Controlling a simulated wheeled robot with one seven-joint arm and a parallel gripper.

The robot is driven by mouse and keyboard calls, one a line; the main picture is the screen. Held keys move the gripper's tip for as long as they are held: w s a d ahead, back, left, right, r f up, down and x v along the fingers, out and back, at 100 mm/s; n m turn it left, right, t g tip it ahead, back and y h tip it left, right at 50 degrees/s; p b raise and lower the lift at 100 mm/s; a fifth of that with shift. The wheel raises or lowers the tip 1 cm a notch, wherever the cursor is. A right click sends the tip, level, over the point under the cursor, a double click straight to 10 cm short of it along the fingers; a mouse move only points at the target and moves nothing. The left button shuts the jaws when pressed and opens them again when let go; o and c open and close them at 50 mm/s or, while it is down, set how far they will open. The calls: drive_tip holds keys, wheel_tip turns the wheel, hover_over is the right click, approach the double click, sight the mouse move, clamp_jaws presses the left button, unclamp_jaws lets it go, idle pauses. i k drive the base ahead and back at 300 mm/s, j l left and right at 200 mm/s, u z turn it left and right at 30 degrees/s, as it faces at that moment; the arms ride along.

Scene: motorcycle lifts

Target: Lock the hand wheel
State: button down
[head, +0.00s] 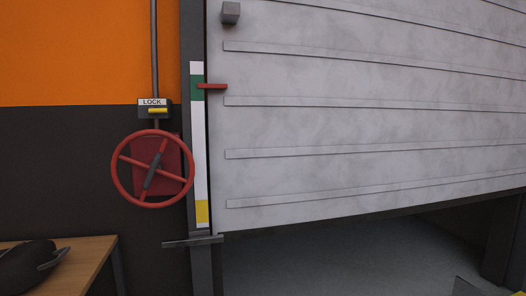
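The red hand wheel (123,183) is mounted on the dark lower wall, left of the door. It has a round rim, red spokes and a dark bar tilted across its hub, in front of a red mounting plate (172,145). Just above it is a small dark box with a white LOCK label (152,102) and a yellow bar (158,110). I cannot tell from the box whether the wheel is locked. My gripper is not in view.
A pale ribbed door (350,125) hangs partly raised over a dark opening. A red pointer (213,86) is at the green band of the vertical strip (198,140). A wooden table (85,262) with a black object (30,265) stands lower left.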

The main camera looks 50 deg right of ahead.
sight(152, 111)
drive_tip(key=z, duration=1.2)
drive_tip(key=l+u, duration=0.15)
drive_tip(key=u, duration=0.3)
